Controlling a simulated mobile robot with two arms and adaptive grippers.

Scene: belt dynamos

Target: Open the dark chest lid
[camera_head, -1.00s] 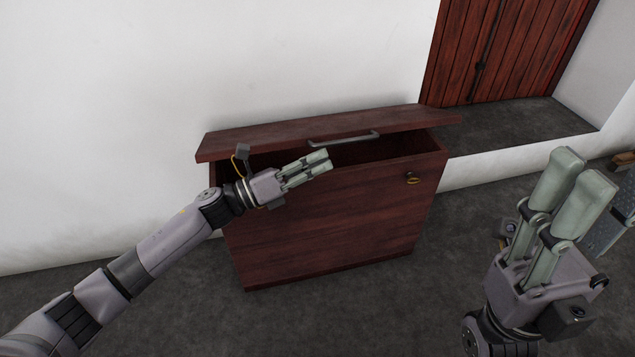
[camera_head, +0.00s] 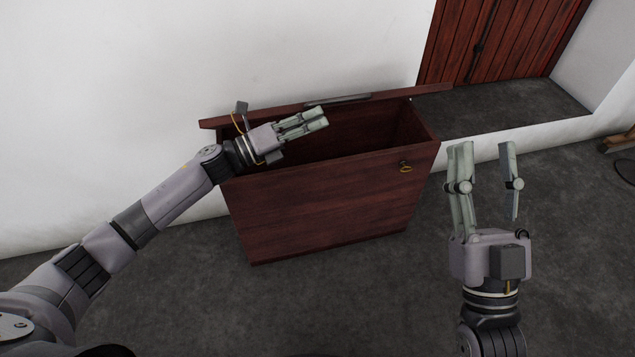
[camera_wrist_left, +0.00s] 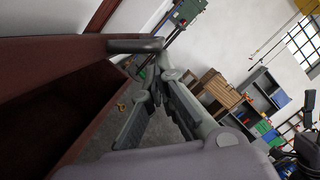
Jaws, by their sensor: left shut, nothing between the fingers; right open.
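The dark reddish-brown chest (camera_head: 325,205) stands on the floor against the white wall. Its lid (camera_head: 410,93) is raised to about upright at the back, seen nearly edge-on, with a grey handle (camera_head: 337,100) on it. The chest's inside (camera_head: 370,135) is open to view and looks dark. A small brass lock piece (camera_head: 405,167) sits on the front panel's upper right. My left gripper (camera_head: 314,120) is shut and empty, over the chest opening near the lid; whether it touches the lid is unclear. The left wrist view shows the lid (camera_wrist_left: 60,50) and handle (camera_wrist_left: 135,45) close by. My right gripper (camera_head: 485,165) is open and empty, right of the chest.
A red plank door (camera_head: 500,40) and a low step (camera_head: 510,110) are behind at the right. Grey floor is clear in front of the chest. The left wrist view shows wooden crates (camera_wrist_left: 220,90) and shelving (camera_wrist_left: 262,90) farther off.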

